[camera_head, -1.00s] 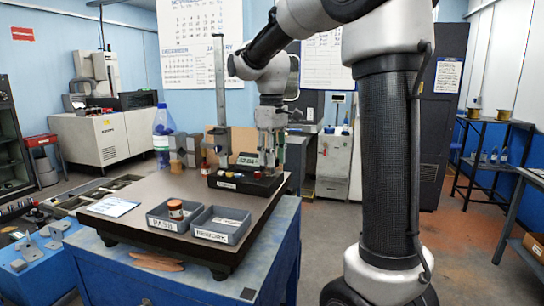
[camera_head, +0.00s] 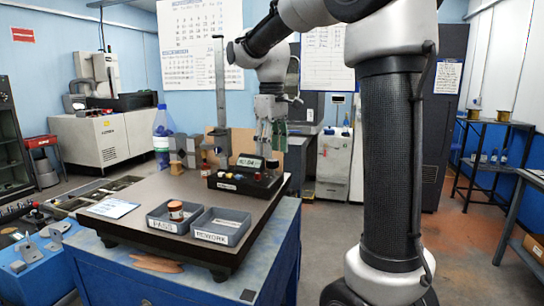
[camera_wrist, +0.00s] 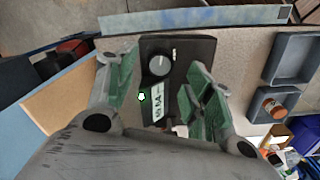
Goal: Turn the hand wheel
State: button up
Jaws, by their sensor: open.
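The black instrument box (camera_head: 225,183) sits on the dark bench plate, with a lit display (camera_head: 249,162) and small coloured parts on top. In the wrist view the box (camera_wrist: 196,48) carries a round grey knob (camera_wrist: 159,65) with a light pointer, which appears to be the hand wheel. Its display (camera_wrist: 159,101) lies just beside it, partly hidden by a finger. My gripper (camera_head: 266,146) is above the box, pointing down. In the wrist view my gripper (camera_wrist: 165,88) is open, with green-padded fingers on either side of the display and knob.
A grey PASS tray (camera_head: 160,222) holding a small jar (camera_head: 176,209) and a REWORK tray (camera_head: 240,235) stand in front of the box. A tall metal column (camera_head: 219,85) and a blue bottle (camera_head: 162,138) stand behind.

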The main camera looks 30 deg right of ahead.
notch_tip(320, 180, up, 9)
jog(key=shift+f, duration=0.1)
dwell(0.5)
jog(key=m, duration=0.1)
send_over(271, 160)
jog(key=shift+t, duration=0.4)
jog(key=f, duration=0.4)
jog(key=shift+w, duration=0.3)
jog(key=shift+s+f+m, duration=0.6)
jog(key=shift+s+f, duration=0.4)
jog(key=shift+f, duration=0.2)
jog(key=s+f+m+t, duration=0.1)
jog(key=s+f, duration=0.3)
jog(key=s, duration=0.7)
jog(key=s+d+f+m+t, duration=0.1)
jog(key=s+f, duration=0.4)
jog(key=s, duration=0.5)
jog(key=shift+s+d+t, duration=0.25)
jog(key=shift+s+t, duration=0.15)
jog(key=shift+t, duration=0.4)
